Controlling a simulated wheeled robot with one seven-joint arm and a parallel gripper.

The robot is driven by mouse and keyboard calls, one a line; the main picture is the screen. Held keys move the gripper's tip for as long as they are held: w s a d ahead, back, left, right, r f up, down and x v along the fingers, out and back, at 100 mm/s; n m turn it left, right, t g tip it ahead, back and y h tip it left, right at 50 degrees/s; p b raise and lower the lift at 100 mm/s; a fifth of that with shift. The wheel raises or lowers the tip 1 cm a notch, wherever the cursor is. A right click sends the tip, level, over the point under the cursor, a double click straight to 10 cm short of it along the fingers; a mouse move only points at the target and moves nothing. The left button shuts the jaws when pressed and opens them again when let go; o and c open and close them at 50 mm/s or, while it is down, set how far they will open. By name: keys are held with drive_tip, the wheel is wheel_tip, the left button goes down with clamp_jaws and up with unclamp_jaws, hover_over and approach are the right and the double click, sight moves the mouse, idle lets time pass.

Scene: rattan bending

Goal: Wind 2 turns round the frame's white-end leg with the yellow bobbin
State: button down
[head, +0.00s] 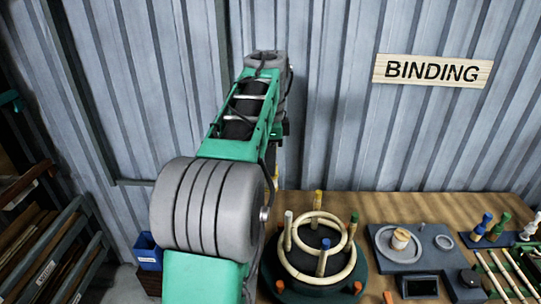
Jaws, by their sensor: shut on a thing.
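The rattan frame (340,274) stands on a round dark green stand (270,262) on the bench, with pale rings and several upright legs. The leg with the whitish end (288,222) is at the left of the frame, close to my arm in the picture. Other legs have yellow and blue ends. My arm rises in front of the wall, and its bulk hides my gripper. A small yellow sliver (275,178) shows beside the arm above the bench; I cannot tell whether it is the yellow bobbin. No strand is clearly visible on the white-end leg.
Blue (486,222) and green (502,221) bobbins stand at the right. A grey plate (382,239) holds a pale spool (400,238). A dark box (419,287) lies in front. A blue bin (148,253) is at the left, below the corrugated wall.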

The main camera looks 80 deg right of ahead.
drive_tip(key=shift+s+f, duration=0.1)
drive_tip(key=shift+s, duration=0.1)
wheel_tip(320, 180, down, 16)
drive_tip(key=b, duration=1.4)
drive_tip(key=shift+w+r+p, duration=0.15)
drive_tip(key=shift+r+p, duration=0.1)
drive_tip(key=shift+p, duration=0.05)
